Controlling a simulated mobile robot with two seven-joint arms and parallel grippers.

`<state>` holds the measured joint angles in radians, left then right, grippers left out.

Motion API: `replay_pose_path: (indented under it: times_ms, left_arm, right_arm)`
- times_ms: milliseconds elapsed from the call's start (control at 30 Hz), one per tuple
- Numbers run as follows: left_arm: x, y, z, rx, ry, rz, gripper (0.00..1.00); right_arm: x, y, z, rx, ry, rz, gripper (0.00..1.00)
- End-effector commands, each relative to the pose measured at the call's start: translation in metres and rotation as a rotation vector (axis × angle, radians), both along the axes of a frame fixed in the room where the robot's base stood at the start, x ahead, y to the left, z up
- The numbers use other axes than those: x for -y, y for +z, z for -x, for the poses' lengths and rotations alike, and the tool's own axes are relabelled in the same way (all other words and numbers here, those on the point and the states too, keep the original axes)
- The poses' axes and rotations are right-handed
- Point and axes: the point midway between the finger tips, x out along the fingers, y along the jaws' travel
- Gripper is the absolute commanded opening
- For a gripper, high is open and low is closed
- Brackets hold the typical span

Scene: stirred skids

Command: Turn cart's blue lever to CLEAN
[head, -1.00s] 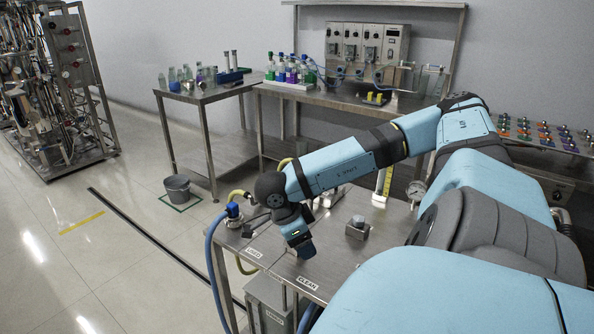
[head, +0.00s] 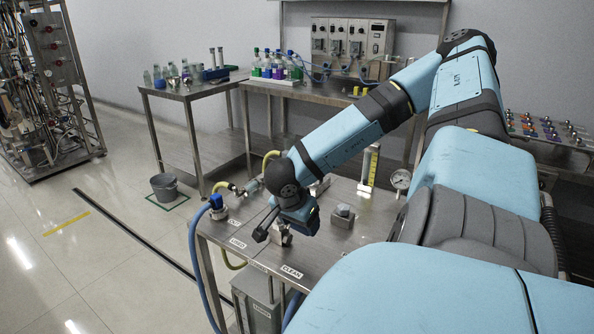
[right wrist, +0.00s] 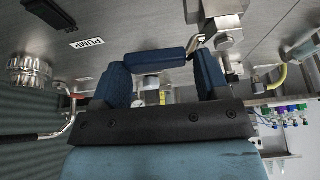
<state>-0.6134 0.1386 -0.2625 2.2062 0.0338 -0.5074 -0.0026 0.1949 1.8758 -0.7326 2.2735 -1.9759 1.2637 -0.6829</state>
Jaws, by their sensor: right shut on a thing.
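The blue lever (right wrist: 155,60) lies across between the two dark blue fingers of my right gripper (right wrist: 160,84) in the right wrist view. A bent metal rod joins its right end to a metal valve body (right wrist: 226,35). My right gripper is shut on the lever, low over the cart top (head: 325,245). In the head view, my right gripper (head: 277,226) and wrist hide the lever, so which label it points at cannot be told. The CLEAN label (head: 291,271) is on the cart's front edge, with the USED label (head: 238,242) to its left. My left gripper is not in view.
A blue-capped fitting with hoses (head: 217,205) stands at the cart's left corner. A small metal block (head: 343,215) and a gauge (head: 401,179) are right of my gripper. A PUMP label (right wrist: 87,43) shows in the wrist view. Open floor lies left, with a bucket (head: 164,186).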

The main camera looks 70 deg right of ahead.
Motion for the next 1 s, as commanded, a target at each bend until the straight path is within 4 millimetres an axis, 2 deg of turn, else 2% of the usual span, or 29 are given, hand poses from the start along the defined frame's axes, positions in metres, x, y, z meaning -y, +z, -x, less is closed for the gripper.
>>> replay_pose_path:
  times_ms: [33,467,500,567,1000]
  left_arm:
    - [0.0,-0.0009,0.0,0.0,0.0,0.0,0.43]
    - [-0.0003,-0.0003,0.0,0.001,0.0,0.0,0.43]
    - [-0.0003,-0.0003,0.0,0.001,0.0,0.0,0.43]
    - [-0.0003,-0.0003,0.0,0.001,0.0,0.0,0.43]
    - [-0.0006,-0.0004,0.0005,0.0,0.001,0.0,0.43]
  right_arm:
    - [-0.0028,-0.006,0.007,-0.023,0.006,-0.01,0.26]
    - [-0.0016,-0.0055,0.0073,-0.024,0.014,-0.008,0.26]
    - [-0.0016,-0.0055,0.0073,-0.024,0.014,-0.008,0.73]
    - [-0.0014,-0.0055,0.0072,-0.024,0.013,-0.007,0.87]
    - [0.0011,-0.0029,0.0041,-0.013,0.011,-0.001,0.87]
